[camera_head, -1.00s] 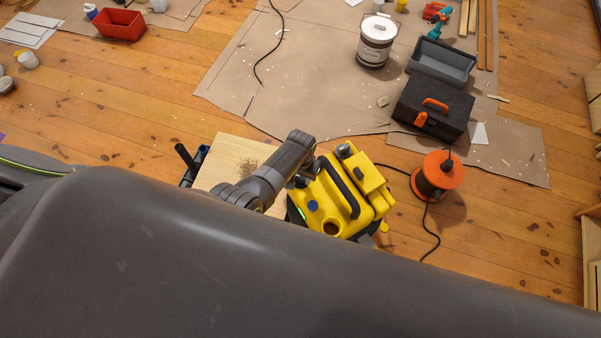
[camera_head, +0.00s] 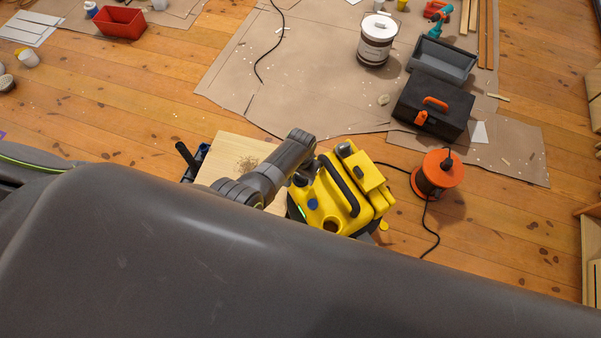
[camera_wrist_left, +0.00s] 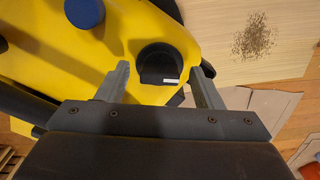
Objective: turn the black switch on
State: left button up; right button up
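A yellow machine (camera_head: 330,200) with a black handle (camera_head: 338,186) and a blue knob (camera_head: 312,204) stands on the floor. In the left wrist view the yellow body (camera_wrist_left: 30,55) fills the upper left, with the blue knob (camera_wrist_left: 85,12) at its top. The black switch (camera_wrist_left: 158,62) sits in a round recess with a small white mark on it. In the head view my left gripper (camera_head: 301,178) is at the machine's left side, and the switch is hidden there.
A wooden board (camera_head: 232,152) with sawdust lies left of the machine. An orange cable reel (camera_head: 438,172) with a black cord stands to its right. A black toolbox (camera_head: 432,108) and a paint bucket (camera_head: 375,42) stand farther back on cardboard (camera_head: 310,95).

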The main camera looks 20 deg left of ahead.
pick_arm(q)
jog(key=shift+r+p, duration=0.4)
jog(key=shift+r, duration=0.25)
notch_tip(320, 180, up, 16)
jog(key=p, duration=0.4)
dwell(0.3)
